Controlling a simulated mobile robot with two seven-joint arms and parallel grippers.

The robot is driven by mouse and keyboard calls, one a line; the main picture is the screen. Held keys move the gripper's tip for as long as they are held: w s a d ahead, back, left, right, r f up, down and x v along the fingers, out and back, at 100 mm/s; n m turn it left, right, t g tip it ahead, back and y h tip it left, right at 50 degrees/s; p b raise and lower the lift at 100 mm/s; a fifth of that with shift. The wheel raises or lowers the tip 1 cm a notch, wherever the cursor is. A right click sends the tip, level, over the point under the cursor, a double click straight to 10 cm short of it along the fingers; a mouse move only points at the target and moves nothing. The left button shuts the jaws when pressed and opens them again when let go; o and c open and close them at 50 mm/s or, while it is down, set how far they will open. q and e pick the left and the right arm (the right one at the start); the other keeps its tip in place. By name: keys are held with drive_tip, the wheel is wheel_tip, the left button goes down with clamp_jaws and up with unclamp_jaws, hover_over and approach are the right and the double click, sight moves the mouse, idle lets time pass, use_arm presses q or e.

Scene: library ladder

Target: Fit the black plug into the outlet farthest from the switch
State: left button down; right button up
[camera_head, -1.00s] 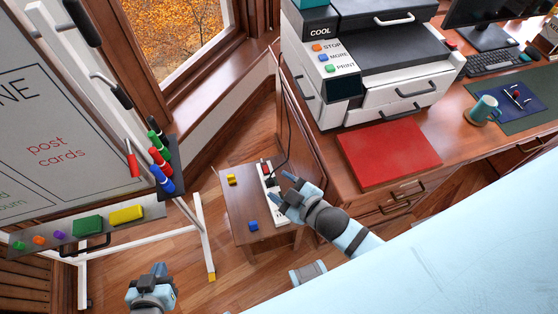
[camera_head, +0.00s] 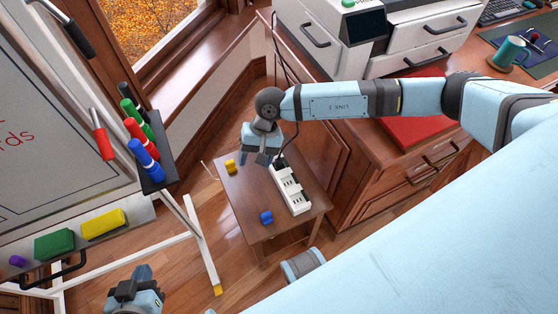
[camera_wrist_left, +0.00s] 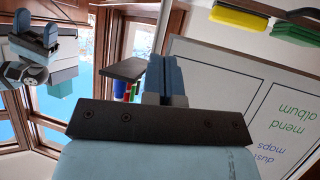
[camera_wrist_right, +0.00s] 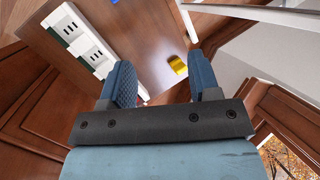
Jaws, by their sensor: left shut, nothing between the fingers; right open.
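A white power strip (camera_head: 292,190) with several outlets lies along the right side of a small wooden table (camera_head: 255,200); part of it shows in the right wrist view (camera_wrist_right: 83,38). A black cord runs to its far end. I cannot make out the black plug or the switch; my right gripper covers part of that end. My right gripper (camera_head: 262,158) is open and empty above the far part of the table, between the strip and a yellow plug (camera_head: 230,166). The yellow plug also shows ahead of its fingers (camera_wrist_right: 178,66). My left gripper (camera_head: 143,275) is shut and empty, away from the table.
A blue plug (camera_head: 266,217) lies on the table's near part. A whiteboard stand with a marker holder (camera_head: 150,160) and tray stands left. A wooden desk (camera_head: 370,195) borders the table on the right. Floor shows between stand and table.

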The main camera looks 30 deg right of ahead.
drive_tip(key=w+d+f+n+t+h+b, duration=0.1)
drive_tip(key=w+d+n+h, duration=0.15)
drive_tip(key=d, duration=0.25)
drive_tip(key=w+d+f+n+h+b, duration=0.1)
drive_tip(key=w+d+h, duration=0.15)
drive_tip(key=d, duration=0.25)
hover_over(279, 159)
wheel_tip(279, 159, down, 7)
drive_tip(key=shift+f+b, duration=0.2)
drive_tip(key=shift+b, duration=0.25)
drive_tip(key=shift+f+b, duration=0.6)
drive_tip(key=shift+f, duration=2.4)
drive_tip(key=c, duration=1)
